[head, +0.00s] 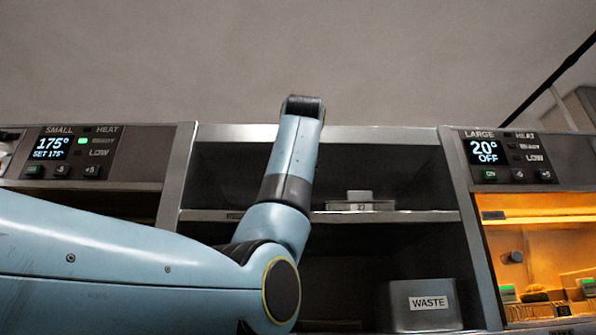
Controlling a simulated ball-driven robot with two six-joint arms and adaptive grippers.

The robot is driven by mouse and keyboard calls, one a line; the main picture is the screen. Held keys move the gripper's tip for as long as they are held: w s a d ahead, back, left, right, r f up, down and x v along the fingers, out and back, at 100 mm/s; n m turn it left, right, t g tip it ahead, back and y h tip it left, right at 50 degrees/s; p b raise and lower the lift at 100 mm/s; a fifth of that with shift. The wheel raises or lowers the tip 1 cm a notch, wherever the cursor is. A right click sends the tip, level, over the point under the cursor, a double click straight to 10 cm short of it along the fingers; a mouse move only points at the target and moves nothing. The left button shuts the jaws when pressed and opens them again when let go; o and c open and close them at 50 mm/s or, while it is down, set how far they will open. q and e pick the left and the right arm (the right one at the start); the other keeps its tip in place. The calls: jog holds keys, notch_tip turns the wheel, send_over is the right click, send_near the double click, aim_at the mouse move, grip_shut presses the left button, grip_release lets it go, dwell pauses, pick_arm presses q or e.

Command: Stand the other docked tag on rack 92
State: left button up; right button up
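My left arm comes in from the left and bends upward in front of the shelves, but no fingers of its gripper show. My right gripper is not in view. In the orange-lit bay at the right, small items with green-lit faces (508,293) stand low down; another green-lit item (588,287) is cut by the right edge. I cannot tell whether these are docked tags. A low metal holder (360,206) with a small label sits on the middle shelf; its number is too small to read surely. No rack marked 92 can be made out.
A grey bin labelled WASTE (424,303) stands below the shelf (420,215). The SMALL panel (75,151) at left reads 175° with a green light. The LARGE panel (507,157) at right reads 20° OFF. My arm hides part of the shelves.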

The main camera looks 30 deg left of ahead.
pick_arm(q)
jog(key=shift+s+d+f+b, duration=0.1)
jog(key=shift+s+d+b, duration=0.25)
jog(key=shift+s, duration=0.2)
jog(key=b+v, duration=0.4)
jog(key=v, duration=1.3)
jog(key=shift+b, duration=0.3)
jog(key=shift+w+a, duration=0.1)
jog(key=shift+a, duration=0.05)
